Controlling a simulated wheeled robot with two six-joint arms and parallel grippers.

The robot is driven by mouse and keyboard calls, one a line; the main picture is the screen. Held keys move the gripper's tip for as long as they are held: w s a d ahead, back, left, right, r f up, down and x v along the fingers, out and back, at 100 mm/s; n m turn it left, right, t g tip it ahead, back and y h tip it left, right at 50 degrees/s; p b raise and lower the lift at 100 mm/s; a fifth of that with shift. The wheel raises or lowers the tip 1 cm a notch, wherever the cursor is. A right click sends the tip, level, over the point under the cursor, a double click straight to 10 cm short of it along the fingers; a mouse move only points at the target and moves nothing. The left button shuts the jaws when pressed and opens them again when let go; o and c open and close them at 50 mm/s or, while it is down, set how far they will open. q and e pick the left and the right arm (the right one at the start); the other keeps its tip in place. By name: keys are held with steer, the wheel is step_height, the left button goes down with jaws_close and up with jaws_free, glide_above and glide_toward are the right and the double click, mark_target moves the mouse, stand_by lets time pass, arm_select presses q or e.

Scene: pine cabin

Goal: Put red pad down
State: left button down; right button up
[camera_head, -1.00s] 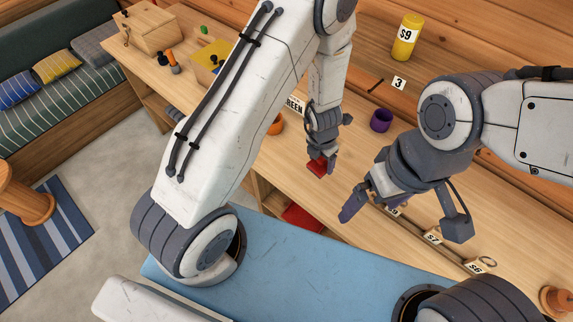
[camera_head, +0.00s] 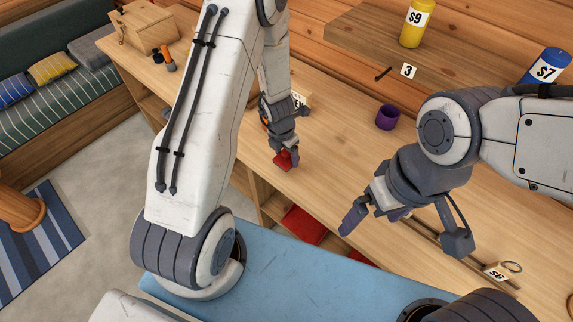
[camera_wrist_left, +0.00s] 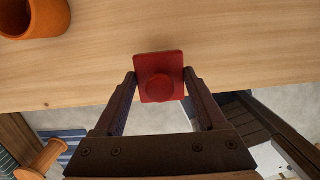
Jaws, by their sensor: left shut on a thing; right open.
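The red pad (camera_head: 284,159) is in my left gripper (camera_head: 285,152), over the front part of the wooden counter (camera_head: 330,135). In the left wrist view the pad (camera_wrist_left: 160,66) is a square plate with a round knob, between the two fingertips (camera_wrist_left: 160,80), near the counter's edge. I cannot tell whether it touches the counter. My right gripper (camera_head: 402,232) is open and empty, over the counter's front edge to the right of the pad.
An orange cup (camera_wrist_left: 35,15) stands near the pad in the wrist view. A purple cup (camera_head: 387,118) stands further right on the counter. A yellow can (camera_head: 415,22) and a blue can (camera_head: 546,66) stand behind. A red thing (camera_head: 305,224) lies on the shelf below.

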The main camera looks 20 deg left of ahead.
mark_target(286, 162)
arm_select(q)
step_height(286, 162, down, 4)
steer(key=b, duration=0.3)
steer(key=shift+f+b, duration=0.1)
steer(key=shift+b, duration=0.2)
steer(key=shift+r, duration=0.2)
steer(key=shift+f, duration=0.15)
jaws_free()
steer(key=r+p, duration=0.3)
steer(key=r, duration=0.1)
steer(key=s+r+p, duration=0.1)
steer(key=r+p, duration=0.2)
steer(key=r, duration=0.1)
steer(key=r+p, duration=0.3)
steer(key=r, duration=0.1)
steer(key=shift+s+a+r+p, duration=0.1)
steer(key=shift+s+a+p, duration=0.2)
steer(key=shift+p, duration=0.1)
